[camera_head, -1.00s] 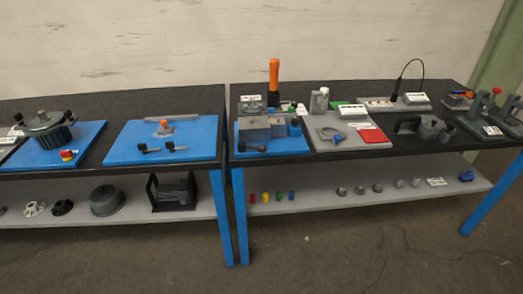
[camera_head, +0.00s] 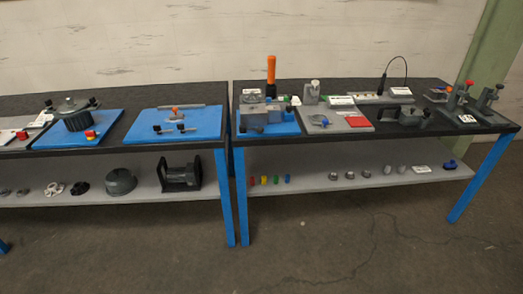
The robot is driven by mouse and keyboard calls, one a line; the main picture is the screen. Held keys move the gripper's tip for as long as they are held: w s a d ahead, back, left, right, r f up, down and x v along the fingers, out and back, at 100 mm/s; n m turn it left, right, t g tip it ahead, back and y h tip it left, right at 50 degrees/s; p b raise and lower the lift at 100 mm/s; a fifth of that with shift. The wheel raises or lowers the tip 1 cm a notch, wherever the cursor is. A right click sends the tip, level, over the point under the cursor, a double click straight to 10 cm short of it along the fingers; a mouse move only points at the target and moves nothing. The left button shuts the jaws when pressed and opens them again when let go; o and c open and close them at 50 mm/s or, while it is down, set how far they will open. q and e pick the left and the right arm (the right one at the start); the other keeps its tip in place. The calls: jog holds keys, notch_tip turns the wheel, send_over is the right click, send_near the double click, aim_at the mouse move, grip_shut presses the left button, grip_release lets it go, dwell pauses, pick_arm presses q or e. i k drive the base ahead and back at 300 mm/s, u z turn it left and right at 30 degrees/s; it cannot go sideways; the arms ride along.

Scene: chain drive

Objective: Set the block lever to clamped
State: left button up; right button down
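No gripper of mine shows in the head view. I cannot tell for sure which part is the block lever. A grey block (camera_head: 253,118) sits on a blue plate (camera_head: 284,129) at the left end of the right table, with small dark and blue parts around it. On the left table, a blue board (camera_head: 150,117) carries a small orange-topped part (camera_head: 175,111) and two dark-knobbed pins. The parts are too small to read any lever's position.
Two black-topped tables with blue legs stand side by side, the right table (camera_head: 365,135) and the left table (camera_head: 110,146), with a narrow gap between. An orange-handled tool (camera_head: 271,70) stands upright. Lower shelves (camera_head: 320,178) hold small parts. The floor (camera_head: 330,240) in front is clear.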

aim_at(243, 129)
jog(key=u, duration=0.6)
jog(key=i, duration=1.35)
jog(key=z, duration=0.15)
